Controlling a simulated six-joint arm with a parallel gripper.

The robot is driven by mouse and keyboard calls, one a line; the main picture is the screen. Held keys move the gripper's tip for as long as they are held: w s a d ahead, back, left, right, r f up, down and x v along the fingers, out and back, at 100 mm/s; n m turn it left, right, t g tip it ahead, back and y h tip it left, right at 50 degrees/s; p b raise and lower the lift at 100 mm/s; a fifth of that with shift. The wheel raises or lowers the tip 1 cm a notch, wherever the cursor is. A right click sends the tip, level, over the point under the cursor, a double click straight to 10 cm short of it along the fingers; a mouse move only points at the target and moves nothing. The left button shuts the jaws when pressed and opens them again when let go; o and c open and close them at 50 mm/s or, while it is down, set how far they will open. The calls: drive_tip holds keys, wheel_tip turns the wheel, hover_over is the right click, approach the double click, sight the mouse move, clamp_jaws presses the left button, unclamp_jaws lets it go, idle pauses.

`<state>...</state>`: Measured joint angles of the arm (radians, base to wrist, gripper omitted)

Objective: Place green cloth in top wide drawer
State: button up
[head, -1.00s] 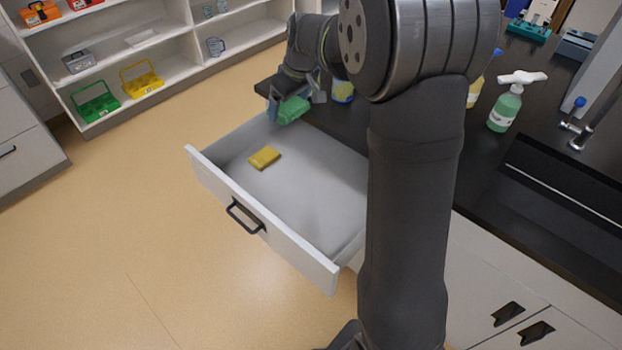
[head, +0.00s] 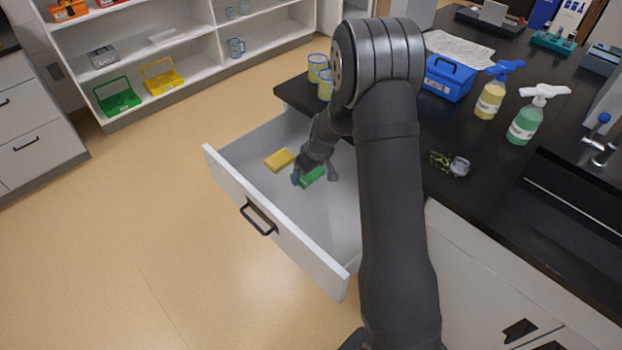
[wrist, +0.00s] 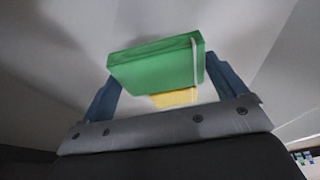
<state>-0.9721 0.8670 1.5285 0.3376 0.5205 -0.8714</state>
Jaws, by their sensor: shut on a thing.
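The green cloth (head: 313,177) is a small folded block with a pale band, seen large in the wrist view (wrist: 150,66). My gripper (head: 314,179) is shut on it, with a blue finger at each side of the cloth in the wrist view (wrist: 165,85). The wide drawer (head: 270,222) is pulled open, and my gripper holds the cloth over its inside. I cannot tell whether the cloth touches the drawer floor. A yellow folded cloth (head: 280,159) lies in the drawer to the left of my gripper, and part of it shows behind the green cloth in the wrist view (wrist: 174,97).
The black counter (head: 465,190) holds a blue toolbox (head: 447,78), a yellow spray bottle (head: 489,99), a green spray bottle (head: 524,122) and yellow-blue cups (head: 318,68). The drawer's front wall has a black handle (head: 258,218). The drawer's near part is clear.

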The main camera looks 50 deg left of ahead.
sight(311, 174)
drive_tip(key=shift+f, duration=2)
drive_tip(key=o, duration=0.7)
drive_tip(key=shift+f, duration=0.15)
drive_tip(key=v, duration=1.2)
